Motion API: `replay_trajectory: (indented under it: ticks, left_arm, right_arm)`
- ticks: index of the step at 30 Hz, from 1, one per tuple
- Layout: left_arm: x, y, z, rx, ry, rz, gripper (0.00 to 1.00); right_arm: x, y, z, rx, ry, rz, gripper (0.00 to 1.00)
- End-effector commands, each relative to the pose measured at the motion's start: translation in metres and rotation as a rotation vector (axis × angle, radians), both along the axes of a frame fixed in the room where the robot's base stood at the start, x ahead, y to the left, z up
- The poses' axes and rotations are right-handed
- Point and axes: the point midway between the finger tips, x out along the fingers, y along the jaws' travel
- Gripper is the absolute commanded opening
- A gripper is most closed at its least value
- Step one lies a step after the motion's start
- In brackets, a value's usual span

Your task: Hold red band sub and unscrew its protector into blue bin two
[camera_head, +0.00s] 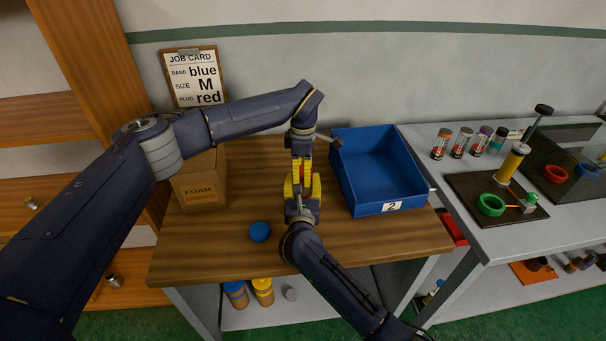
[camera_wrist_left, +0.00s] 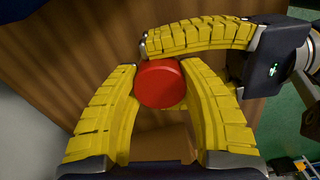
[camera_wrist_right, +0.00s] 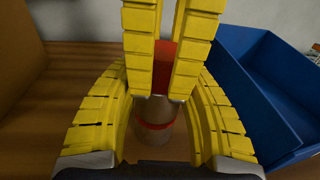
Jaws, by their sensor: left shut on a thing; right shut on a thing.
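My left gripper (camera_head: 302,168) reaches down from above and is shut on the red protector (camera_wrist_left: 159,84), which shows as a round red cap between its yellow fingers. My right gripper (camera_head: 302,192) comes from the front and is shut around the sub (camera_wrist_right: 155,128) below. The sub is tan-grey with a thin red band, and it looks upright. The protector is above the sub in the right wrist view; whether they are still joined is hidden by the fingers. Blue bin two (camera_head: 390,208) stands right of the grippers, labelled 2, and looks empty.
A cardboard foam box (camera_head: 200,190) stands left on the wooden table (camera_head: 200,250). A blue cap (camera_head: 260,231) lies at the front. A job card (camera_head: 194,78) is on the wall. The right bench holds a black mat, a green ring (camera_head: 491,205) and several small subs.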

Motion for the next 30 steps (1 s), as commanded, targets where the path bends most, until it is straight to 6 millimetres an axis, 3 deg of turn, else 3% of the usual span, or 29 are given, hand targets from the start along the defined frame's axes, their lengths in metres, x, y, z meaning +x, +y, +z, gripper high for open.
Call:
replay_trajectory:
  ticks: [4, 5, 10, 20, 30]
  left_arm:
    - [0.0, 0.0, 0.0, 0.0, 0.001, 0.0, 0.05]
    - [0.0, 0.0, 0.0, 0.0, 0.001, 0.0, 0.45]
    - [0.0, 0.0, 0.0, 0.0, 0.001, 0.0, 0.63]
    - [0.0, 0.0, 0.003, 0.0, 0.0, 0.0, 0.63]
    - [0.001, 0.0, 0.035, 0.0, -0.002, 0.0, 0.63]
  right_arm:
    - [0.0, -0.001, 0.0, -0.001, 0.0, -0.001, 0.0]
    - [0.0, -0.001, 0.0, -0.001, 0.0, -0.001, 0.0]
    - [0.0, -0.001, 0.0, -0.001, 0.0, -0.001, 0.0]
    - [0.0, -0.001, 0.0, -0.001, 0.0, -0.001, 0.0]
    - [0.0, -0.001, 0.0, -0.001, 0.001, -0.001, 0.0]
